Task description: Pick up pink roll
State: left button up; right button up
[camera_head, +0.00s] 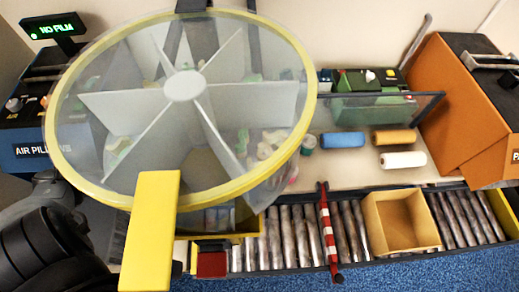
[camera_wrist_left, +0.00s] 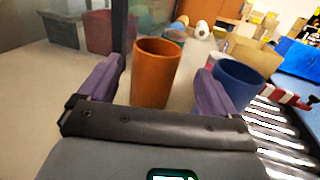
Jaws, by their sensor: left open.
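No clearly pink roll stands out. A small pale pink patch (camera_head: 292,174) shows by the right rim of the round clear-lidded carousel in the head view, too small to identify. In the left wrist view, my left gripper (camera_wrist_left: 158,72) has its purple fingers spread wide. An upright orange hollow cylinder (camera_wrist_left: 154,75) appears between them, apart from both fingers; how deep it sits between them I cannot tell. A blue hollow cylinder (camera_wrist_left: 238,84) stands behind the right finger, which partly covers it. In the head view my left fingers are hidden. My right gripper is not visible.
The yellow-rimmed carousel (camera_head: 308,75) covers much of the table. Blue (camera_head: 342,140), orange (camera_head: 393,137) and white (camera_head: 403,160) rolls lie right of it. An open carton (camera_head: 384,243) sits on the roller conveyor (camera_head: 275,240), with a red-white striped bar (camera_head: 327,230) across it.

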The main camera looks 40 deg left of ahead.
pick_arm(q)
jog(key=shift+x, duration=0.9)
jog(key=b+x, duration=0.1)
jog(key=x, duration=0.1)
jog(key=b+x, duration=0.1)
jog(key=x, duration=0.1)
jog(key=shift+w+a, duration=0.1)
jog(key=shift+a, duration=0.2)
jog(key=shift+w+d+r, duration=0.15)
jog(key=shift+w+d, duration=0.25)
jog(key=shift+w, duration=0.15)
jog(key=c, duration=1)
jog(key=shift+c, duration=0.2)
jog(key=shift+r, duration=0.1)
